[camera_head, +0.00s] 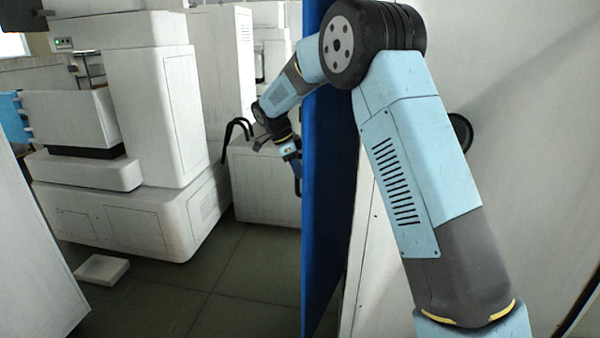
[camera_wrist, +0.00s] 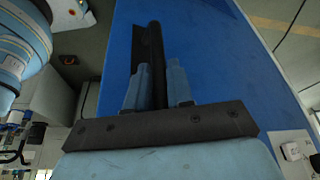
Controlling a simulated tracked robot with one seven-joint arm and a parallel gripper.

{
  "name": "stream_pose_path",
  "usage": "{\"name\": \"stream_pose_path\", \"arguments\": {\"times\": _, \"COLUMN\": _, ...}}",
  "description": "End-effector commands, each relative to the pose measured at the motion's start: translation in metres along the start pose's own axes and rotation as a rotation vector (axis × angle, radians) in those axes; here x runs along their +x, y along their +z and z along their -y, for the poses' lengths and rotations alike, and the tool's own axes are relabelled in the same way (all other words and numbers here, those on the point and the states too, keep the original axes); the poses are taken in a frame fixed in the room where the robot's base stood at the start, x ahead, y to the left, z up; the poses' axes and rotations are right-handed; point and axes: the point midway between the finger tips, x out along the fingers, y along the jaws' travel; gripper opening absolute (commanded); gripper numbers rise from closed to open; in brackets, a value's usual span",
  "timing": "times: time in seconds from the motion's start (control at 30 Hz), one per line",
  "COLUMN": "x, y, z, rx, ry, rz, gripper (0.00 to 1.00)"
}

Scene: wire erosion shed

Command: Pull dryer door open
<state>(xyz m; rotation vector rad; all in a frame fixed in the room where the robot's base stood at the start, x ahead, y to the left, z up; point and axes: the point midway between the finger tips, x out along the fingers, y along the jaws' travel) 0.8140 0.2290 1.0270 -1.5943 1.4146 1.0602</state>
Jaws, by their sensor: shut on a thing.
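The blue dryer door (camera_head: 325,190) stands nearly edge-on to the head view, just right of centre, as a tall narrow panel. It fills much of the wrist view (camera_wrist: 225,60) as a flat blue face. A dark bar handle (camera_wrist: 154,45) runs along that face. My gripper (camera_wrist: 158,78) is shut on the handle, one light-blue finger on each side of it. In the head view my arm reaches around the door, and my gripper (camera_head: 295,168) shows at the door's left side. The door hides part of my arm, and the handle is only partly visible there.
A large white machine (camera_head: 130,130) stands at the left, with a low white box (camera_head: 265,180) beyond the door. A small white tray (camera_head: 102,270) lies on the floor. Grey tiled floor (camera_head: 235,275) is clear left of the door. A white panel (camera_head: 540,130) is at the right.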

Motion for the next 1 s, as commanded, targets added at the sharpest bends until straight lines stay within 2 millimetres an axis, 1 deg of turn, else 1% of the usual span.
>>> {"name": "stream_pose_path", "arguments": {"times": 0.03, "x": 0.000, "y": -0.004, "z": 0.002, "rx": 0.006, "ry": -0.002, "rz": -0.003, "gripper": 0.00}}
{"name": "stream_pose_path", "arguments": {"times": 0.2, "x": 0.000, "y": -0.005, "z": 0.002, "rx": 0.005, "ry": -0.002, "rz": -0.004, "gripper": 0.00}}
{"name": "stream_pose_path", "arguments": {"times": 0.23, "x": 0.000, "y": -0.005, "z": 0.002, "rx": 0.005, "ry": -0.002, "rz": -0.004, "gripper": 0.23}}
{"name": "stream_pose_path", "arguments": {"times": 0.43, "x": 0.001, "y": -0.003, "z": 0.001, "rx": 0.003, "ry": -0.001, "rz": -0.003, "gripper": 0.42}}
{"name": "stream_pose_path", "arguments": {"times": 0.67, "x": 0.000, "y": -0.002, "z": 0.000, "rx": 0.001, "ry": 0.000, "rz": -0.002, "gripper": 0.42}}
{"name": "stream_pose_path", "arguments": {"times": 0.77, "x": -0.004, "y": -0.002, "z": 0.000, "rx": 0.001, "ry": 0.000, "rz": -0.001, "gripper": 0.42}}
{"name": "stream_pose_path", "arguments": {"times": 0.87, "x": -0.015, "y": -0.001, "z": 0.000, "rx": 0.000, "ry": -0.001, "rz": -0.001, "gripper": 0.42}}
{"name": "stream_pose_path", "arguments": {"times": 1.0, "x": -0.039, "y": -0.001, "z": 0.001, "rx": 0.001, "ry": -0.003, "rz": 0.000, "gripper": 0.42}}
